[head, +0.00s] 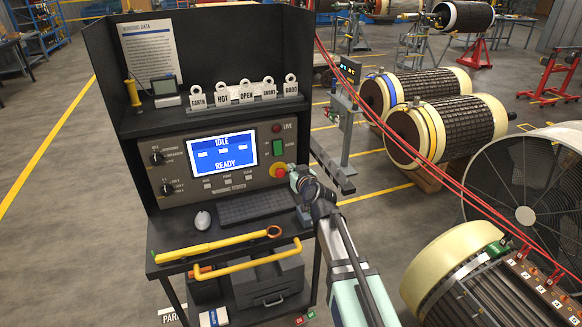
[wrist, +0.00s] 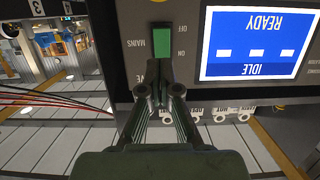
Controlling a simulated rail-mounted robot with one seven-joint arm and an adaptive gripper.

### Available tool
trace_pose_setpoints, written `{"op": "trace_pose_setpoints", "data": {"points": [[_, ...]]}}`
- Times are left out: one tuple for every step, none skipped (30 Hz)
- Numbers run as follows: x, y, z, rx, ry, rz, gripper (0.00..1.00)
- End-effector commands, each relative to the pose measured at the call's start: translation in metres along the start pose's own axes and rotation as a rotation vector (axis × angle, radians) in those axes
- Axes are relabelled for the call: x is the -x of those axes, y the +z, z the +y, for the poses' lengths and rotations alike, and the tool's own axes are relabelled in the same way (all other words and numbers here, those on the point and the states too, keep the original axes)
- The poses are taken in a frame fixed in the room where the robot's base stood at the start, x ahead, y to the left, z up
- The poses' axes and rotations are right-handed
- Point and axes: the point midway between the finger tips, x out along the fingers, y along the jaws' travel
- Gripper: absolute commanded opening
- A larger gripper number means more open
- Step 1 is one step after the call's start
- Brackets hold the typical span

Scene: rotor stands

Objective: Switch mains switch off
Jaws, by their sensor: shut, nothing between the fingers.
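The mains switch is a green rocker (wrist: 162,38) on the grey panel of the winding tester; it also shows in the head view (head: 279,147). Its OFF and ON labels appear upside down in the wrist view. I cannot tell which way the rocker is tilted. My gripper (wrist: 160,85) is shut and empty, its fingertips close to the panel beside the ON end of the switch in the wrist view. Contact cannot be told. In the head view my gripper (head: 297,174) is in front of the panel's right side. The tester screen (head: 222,152) reads IDLE and READY.
A red emergency button on a yellow base (head: 277,170) is below the switch, close to my gripper. A keyboard (head: 252,206) and mouse (head: 202,220) lie on the shelf. Wound rotors (head: 445,125) and red cables (head: 400,135) are to the right.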

Motion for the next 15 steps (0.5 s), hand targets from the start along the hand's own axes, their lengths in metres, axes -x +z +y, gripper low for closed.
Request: {"op": "trace_pose_setpoints", "data": {"points": [[-0.011,-0.003,0.000,-0.001,-0.001,-0.001,0.00],[-0.017,-0.004,0.000,-0.001,-0.001,-0.001,0.00],[-0.025,-0.004,0.000,0.000,-0.001,-0.001,0.00],[-0.031,-0.004,0.000,-0.001,-0.001,-0.001,0.00],[-0.037,-0.004,0.000,-0.001,-0.001,-0.002,0.00],[-0.045,-0.004,0.001,-0.001,-0.001,-0.001,0.00],[-0.051,-0.004,0.001,-0.001,-0.001,-0.001,0.00],[-0.057,-0.004,0.001,-0.001,-0.001,-0.002,0.00],[-0.065,-0.004,0.001,-0.001,0.000,-0.002,0.00],[-0.070,-0.004,0.001,-0.001,0.000,-0.001,0.00],[-0.076,-0.004,0.001,-0.001,0.000,-0.001,0.00],[-0.083,-0.004,0.001,-0.001,0.000,-0.001,0.00],[-0.088,-0.004,0.001,-0.001,0.000,-0.001,0.00],[-0.092,-0.004,0.001,-0.001,0.000,-0.001,0.00],[-0.098,-0.004,0.001,-0.001,0.000,-0.001,0.00]]}}
